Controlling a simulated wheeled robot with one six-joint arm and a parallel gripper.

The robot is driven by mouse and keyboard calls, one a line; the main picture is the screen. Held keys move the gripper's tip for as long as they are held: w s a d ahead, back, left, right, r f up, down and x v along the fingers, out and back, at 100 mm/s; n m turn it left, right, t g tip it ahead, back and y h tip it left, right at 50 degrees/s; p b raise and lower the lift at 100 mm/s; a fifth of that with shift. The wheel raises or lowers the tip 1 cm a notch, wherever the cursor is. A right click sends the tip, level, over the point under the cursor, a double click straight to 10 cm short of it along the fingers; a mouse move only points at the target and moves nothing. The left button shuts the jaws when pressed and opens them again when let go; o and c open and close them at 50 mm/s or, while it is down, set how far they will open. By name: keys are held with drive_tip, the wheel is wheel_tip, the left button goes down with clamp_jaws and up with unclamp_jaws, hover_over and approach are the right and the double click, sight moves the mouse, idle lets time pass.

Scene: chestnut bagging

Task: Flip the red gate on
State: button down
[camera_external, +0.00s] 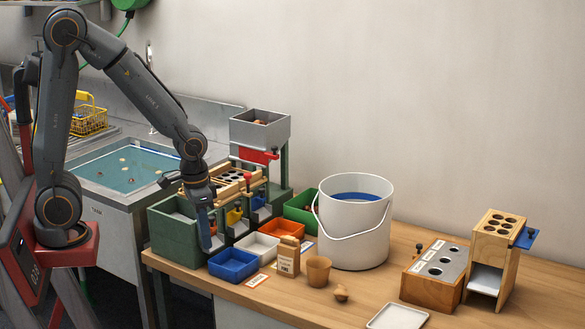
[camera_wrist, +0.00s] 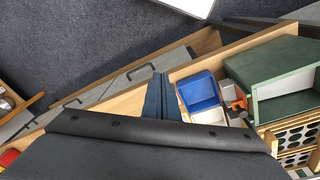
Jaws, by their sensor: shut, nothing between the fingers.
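A red gate piece (camera_external: 258,155) sits under the grey hopper (camera_external: 260,128) at the back of the sorting stand. A red-topped knob (camera_external: 248,177) stands in front of it, by the wooden rack. My gripper (camera_external: 206,247) points down with its blue fingers together and empty, in front of the green box (camera_external: 172,232), well below and left of the red gate. In the wrist view the shut fingers (camera_wrist: 161,96) show beside the blue tray (camera_wrist: 199,91), near the bench edge. I cannot make out the red gate in the wrist view.
Blue (camera_external: 233,264), white (camera_external: 257,246) and orange (camera_external: 282,230) trays sit close by. A sink (camera_external: 125,165) is on the left.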

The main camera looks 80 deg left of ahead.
sight(258, 153)
drive_tip(key=w+a+r+n+t+p, duration=0.1)
drive_tip(key=w+a+r+n, duration=0.15)
drive_tip(key=w+a, duration=0.2)
drive_tip(key=w+a+r+n+t, duration=0.1)
drive_tip(key=w+a+r+n, duration=0.1)
drive_tip(key=w+a+r, duration=0.3)
drive_tip(key=w+a+r+n+t+y+p, duration=0.1)
drive_tip(key=a+r+n, duration=0.2)
drive_tip(key=a, duration=1.2)
drive_tip(key=w+a+r+n+t+y+p, duration=0.1)
drive_tip(key=a+r+n, duration=0.3)
drive_tip(key=a+r, duration=0.4)
drive_tip(key=a+t, duration=0.1)
drive_tip(key=a, duration=0.6)
drive_tip(key=shift+w+a+r+y, duration=0.3)
drive_tip(key=shift+r+y, duration=0.05)
drive_tip(key=shift+y, duration=0.05)
drive_tip(key=shift+f, duration=0.1)
